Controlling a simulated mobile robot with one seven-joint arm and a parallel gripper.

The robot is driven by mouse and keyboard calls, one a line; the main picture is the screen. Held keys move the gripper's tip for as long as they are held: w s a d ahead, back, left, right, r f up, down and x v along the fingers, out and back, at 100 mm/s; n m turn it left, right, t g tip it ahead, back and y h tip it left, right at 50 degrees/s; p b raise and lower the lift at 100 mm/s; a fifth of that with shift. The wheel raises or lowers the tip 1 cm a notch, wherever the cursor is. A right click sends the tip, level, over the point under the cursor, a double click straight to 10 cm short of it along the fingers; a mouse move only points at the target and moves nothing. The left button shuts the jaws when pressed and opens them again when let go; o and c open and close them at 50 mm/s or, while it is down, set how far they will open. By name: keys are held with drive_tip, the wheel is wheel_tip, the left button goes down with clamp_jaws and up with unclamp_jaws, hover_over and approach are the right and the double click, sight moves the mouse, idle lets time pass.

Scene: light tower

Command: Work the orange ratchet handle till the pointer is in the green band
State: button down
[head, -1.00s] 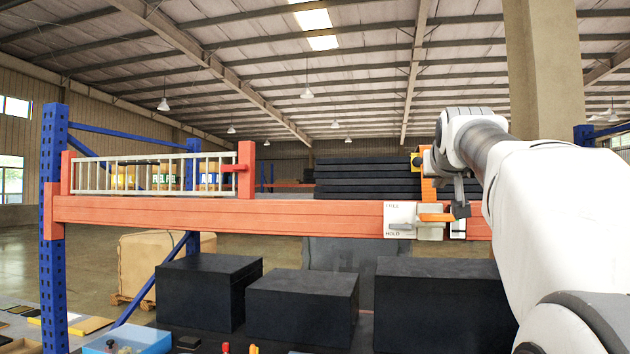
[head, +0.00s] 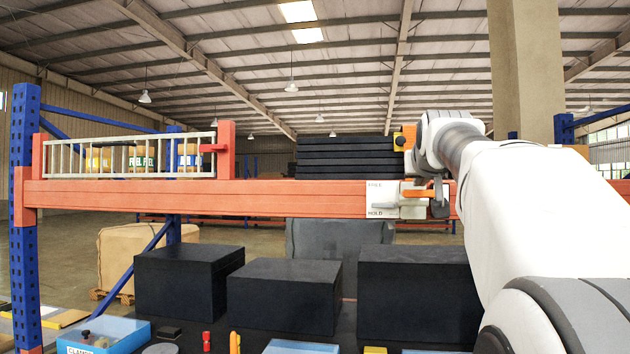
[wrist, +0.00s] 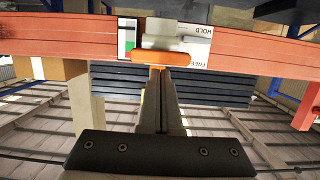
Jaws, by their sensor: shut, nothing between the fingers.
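In the head view the orange handle (head: 416,194) sticks out in front of a pale ratchet housing on the orange beam. In the wrist view the handle (wrist: 160,56) lies as a rounded orange bar across the housing (wrist: 168,32). My gripper (head: 439,206) is at the handle's right end in the head view; its shut fingers (wrist: 160,78) reach up to the bar in the wrist view. I cannot tell whether they touch it. A gauge strip (wrist: 129,35) with a green band (wrist: 129,45) shows beside the housing. The pointer is too small to make out clearly.
The orange beam (head: 200,195) spans the blue rack post (head: 24,230). Dark slabs (head: 345,155) lie behind the beam, and large black boxes (head: 285,297) stand below it.

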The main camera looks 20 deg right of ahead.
drive_tip(key=shift+f, duration=0.1)
drive_tip(key=shift+f+t+b, duration=0.3)
drive_tip(key=shift+t+b, duration=0.1)
drive_tip(key=shift+b, duration=0.75)
